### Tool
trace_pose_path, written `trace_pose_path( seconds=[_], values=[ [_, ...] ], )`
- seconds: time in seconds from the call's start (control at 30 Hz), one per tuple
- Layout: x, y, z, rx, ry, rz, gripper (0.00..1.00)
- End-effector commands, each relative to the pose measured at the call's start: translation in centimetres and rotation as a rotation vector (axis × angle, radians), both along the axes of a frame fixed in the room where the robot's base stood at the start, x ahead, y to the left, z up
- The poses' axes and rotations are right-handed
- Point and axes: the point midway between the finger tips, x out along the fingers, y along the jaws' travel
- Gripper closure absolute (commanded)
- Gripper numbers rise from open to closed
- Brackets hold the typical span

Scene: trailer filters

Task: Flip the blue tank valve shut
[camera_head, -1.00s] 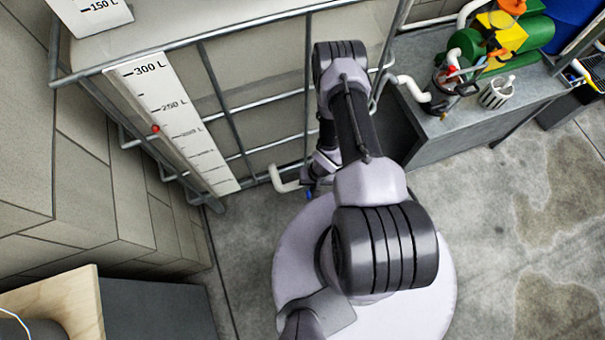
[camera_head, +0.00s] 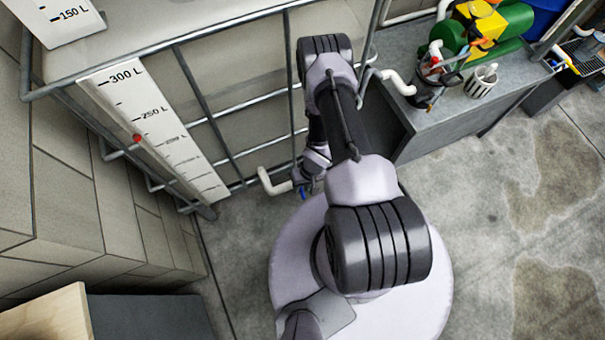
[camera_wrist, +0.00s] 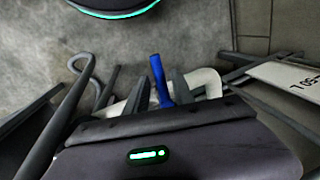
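The blue valve handle (camera_wrist: 159,80) stands upright in the wrist view, between my gripper's two dark fingers. My gripper (camera_wrist: 160,92) looks open, with a finger on each side of the handle. Whether either finger touches it I cannot tell. A white outlet pipe (camera_wrist: 207,80) bends behind the right finger. In the head view a small bit of the blue handle (camera_head: 302,194) shows at the end of the white pipe (camera_head: 270,183), low at the caged tank (camera_head: 235,100). My arm hides most of the gripper there.
A white level scale (camera_head: 160,125) with a red marker stands at the tank's left. Block walls close the left side. Concrete floor at the right is open.

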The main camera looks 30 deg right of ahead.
Motion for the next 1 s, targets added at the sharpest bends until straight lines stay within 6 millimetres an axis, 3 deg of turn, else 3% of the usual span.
trace_pose_path(
  seconds=[0.3,0.43,0.8,1.0],
  values=[
    [0.0,0.0,0.1,0.0,0.001,0.0,0.63],
    [0.0,-0.3,1.5,0.0,0.0,-0.001,0.63],
    [-0.6,-2.4,13.0,0.0,-0.002,-0.001,0.63],
    [-0.8,-3.1,16.6,0.0,0.0,-0.001,0.63]
  ],
)
